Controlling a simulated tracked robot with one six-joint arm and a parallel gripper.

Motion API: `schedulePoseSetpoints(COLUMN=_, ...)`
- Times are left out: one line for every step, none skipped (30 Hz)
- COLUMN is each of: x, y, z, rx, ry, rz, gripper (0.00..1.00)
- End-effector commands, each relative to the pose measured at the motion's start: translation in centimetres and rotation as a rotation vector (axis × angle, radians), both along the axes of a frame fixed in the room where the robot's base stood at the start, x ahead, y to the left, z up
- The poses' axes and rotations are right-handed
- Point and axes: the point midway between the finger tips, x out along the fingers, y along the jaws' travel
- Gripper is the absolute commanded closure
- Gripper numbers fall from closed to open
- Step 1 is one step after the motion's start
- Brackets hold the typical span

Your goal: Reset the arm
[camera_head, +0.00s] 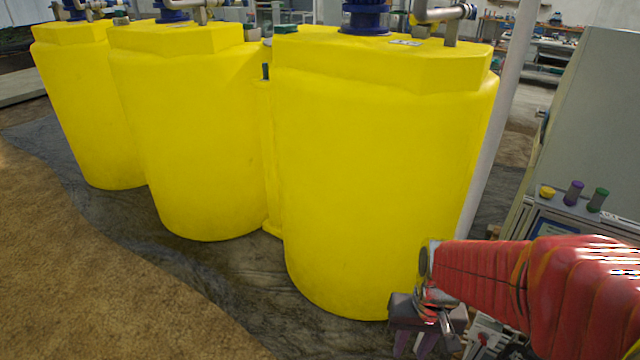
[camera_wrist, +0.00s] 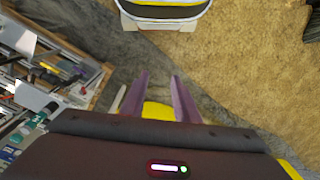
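My red-sleeved arm reaches in from the right edge of the head view. My gripper (camera_head: 428,342) hangs at its end, low in front of the nearest yellow tank (camera_head: 375,170). In the wrist view my gripper (camera_wrist: 158,88) shows two purple fingers set apart, with a gap between them. No held object shows between the fingertips. A yellow patch shows further back between the fingers, near their base; I cannot tell what it is.
Two more yellow tanks (camera_head: 200,140) (camera_head: 88,110) stand in a row to the left. A white pipe (camera_head: 497,130) and a grey cabinet (camera_head: 592,130) with coloured knobs stand at right. Cluttered equipment (camera_wrist: 50,70) fills the wrist view's left. Brown ground (camera_head: 80,270) lies open at lower left.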

Motion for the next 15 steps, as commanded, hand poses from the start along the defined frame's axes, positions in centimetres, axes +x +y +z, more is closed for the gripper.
schedulePoseSetpoints(x=-0.4, y=0.1, z=1.0, rx=-0.004, ry=-0.014, rz=0.006, gripper=0.72)
schedulePoseSetpoints(x=-0.6, y=0.2, z=1.5, rx=-0.007, ry=-0.02, rz=0.01, gripper=0.72)
schedulePoseSetpoints(x=-0.9, y=0.2, z=2.1, rx=-0.011, ry=-0.027, rz=0.015, gripper=0.72)
schedulePoseSetpoints(x=-1.1, y=0.3, z=2.6, rx=-0.013, ry=-0.035, rz=0.018, gripper=0.72)
schedulePoseSetpoints(x=-1.3, y=0.3, z=3.0, rx=-0.016, ry=-0.042, rz=0.022, gripper=0.72)
schedulePoseSetpoints(x=-1.6, y=0.4, z=3.7, rx=-0.02, ry=-0.053, rz=0.028, gripper=0.72)
schedulePoseSetpoints(x=-1.8, y=0.4, z=4.2, rx=-0.023, ry=-0.062, rz=0.031, gripper=0.72)
schedulePoseSetpoints(x=-2.0, y=0.5, z=4.6, rx=-0.026, ry=-0.071, rz=0.035, gripper=0.72)
schedulePoseSetpoints(x=-2.2, y=0.5, z=5.2, rx=-0.03, ry=-0.084, rz=0.039, gripper=0.72)
schedulePoseSetpoints(x=-2.4, y=0.6, z=5.6, rx=-0.032, ry=-0.094, rz=0.044, gripper=0.72)
schedulePoseSetpoints(x=-2.6, y=0.6, z=6.1, rx=-0.035, ry=-0.104, rz=0.048, gripper=0.72)
schedulePoseSetpoints(x=-2.8, y=0.7, z=6.7, rx=-0.039, ry=-0.12, rz=0.052, gripper=0.72)
schedulePoseSetpoints(x=-2.9, y=0.7, z=7.1, rx=-0.041, ry=-0.133, rz=0.055, gripper=0.72)
schedulePoseSetpoints(x=-3.0, y=0.7, z=7.5, rx=-0.044, ry=-0.146, rz=0.06, gripper=0.72)
schedulePoseSetpoints(x=-3.1, y=0.8, z=8.1, rx=-0.048, ry=-0.166, rz=0.064, gripper=0.72)
